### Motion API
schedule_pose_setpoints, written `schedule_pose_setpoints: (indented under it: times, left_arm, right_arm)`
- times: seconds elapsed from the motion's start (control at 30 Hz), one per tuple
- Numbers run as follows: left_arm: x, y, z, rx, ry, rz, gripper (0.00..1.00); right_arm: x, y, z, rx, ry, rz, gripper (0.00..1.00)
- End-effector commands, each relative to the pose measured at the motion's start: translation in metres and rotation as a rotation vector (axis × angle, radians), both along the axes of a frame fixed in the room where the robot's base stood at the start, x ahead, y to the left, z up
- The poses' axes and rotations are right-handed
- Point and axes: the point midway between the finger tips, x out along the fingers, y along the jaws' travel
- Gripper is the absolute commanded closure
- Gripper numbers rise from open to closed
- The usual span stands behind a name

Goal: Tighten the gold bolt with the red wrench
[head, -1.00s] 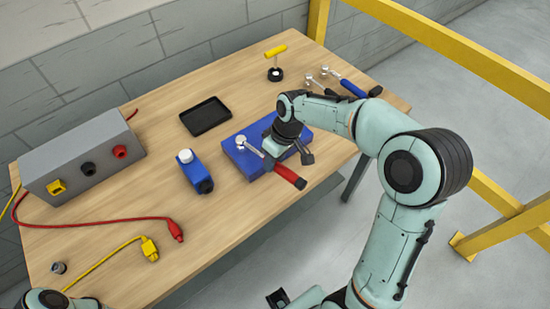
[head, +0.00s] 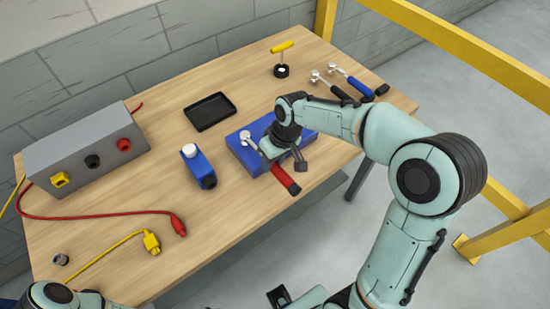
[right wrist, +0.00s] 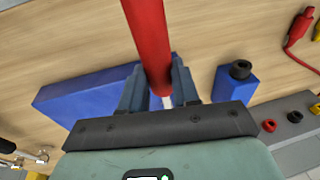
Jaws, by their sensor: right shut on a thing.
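The red wrench (head: 285,179) lies over the blue block (head: 240,155), its silver head (head: 246,138) at the block's left part and its red handle sticking out past the front edge. My right gripper (head: 284,156) is shut on the handle. In the right wrist view, the red handle (right wrist: 148,35) sits between the two fingers, above the blue block (right wrist: 85,95). I cannot make out the gold bolt; the wrench head and my gripper cover part of the block. My left gripper is out of view; only part of my left arm shows at bottom left.
A grey box (head: 85,148) and cables (head: 100,216) are at left. The front middle is clear.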

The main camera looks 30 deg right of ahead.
Motion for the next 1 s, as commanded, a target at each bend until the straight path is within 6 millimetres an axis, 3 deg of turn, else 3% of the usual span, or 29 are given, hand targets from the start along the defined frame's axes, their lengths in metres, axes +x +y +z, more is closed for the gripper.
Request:
schedule_pose_setpoints:
  times: [1.0]
  left_arm:
    - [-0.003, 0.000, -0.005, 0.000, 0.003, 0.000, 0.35]
  right_arm:
    - [-0.001, 0.016, 0.001, 0.001, -0.003, -0.136, 1.00]
